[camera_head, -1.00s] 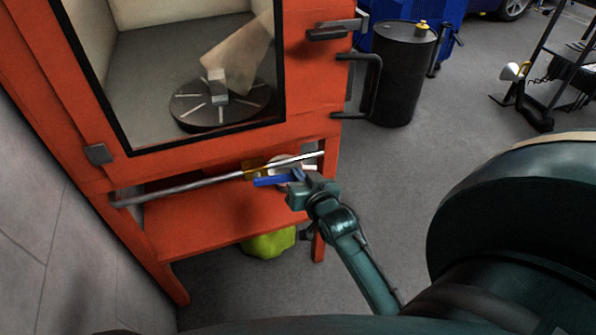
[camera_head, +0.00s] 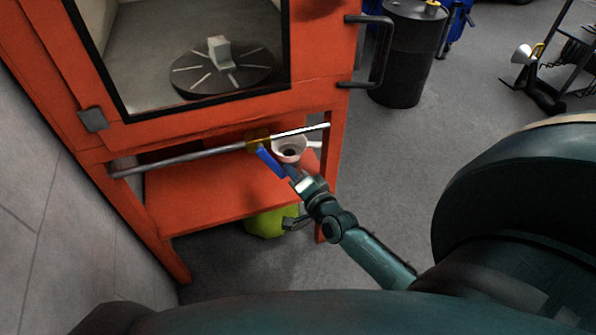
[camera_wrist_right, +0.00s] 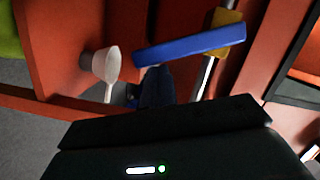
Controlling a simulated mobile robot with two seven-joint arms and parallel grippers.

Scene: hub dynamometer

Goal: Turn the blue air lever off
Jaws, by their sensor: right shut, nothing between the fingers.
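The blue air lever (camera_head: 271,162) sits on a brass-yellow valve (camera_head: 258,141) in a metal pipe (camera_head: 190,158) under the orange cabinet. It points down and right, at an angle to the pipe. My right gripper (camera_head: 296,174) is shut and empty, with its tips at the lever's free end; I cannot tell whether they touch. In the right wrist view the blue lever (camera_wrist_right: 190,45) runs across above the dark fingers (camera_wrist_right: 155,85), with the yellow valve (camera_wrist_right: 226,20) at its far end. My left gripper is not in view.
A white cup-like part (camera_head: 290,148) is just right of the lever, close to my gripper. The orange lower shelf (camera_head: 205,195) lies below the pipe. A lime-green object (camera_head: 265,222) is under the shelf. A black drum (camera_head: 407,55) stands to the right on open floor.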

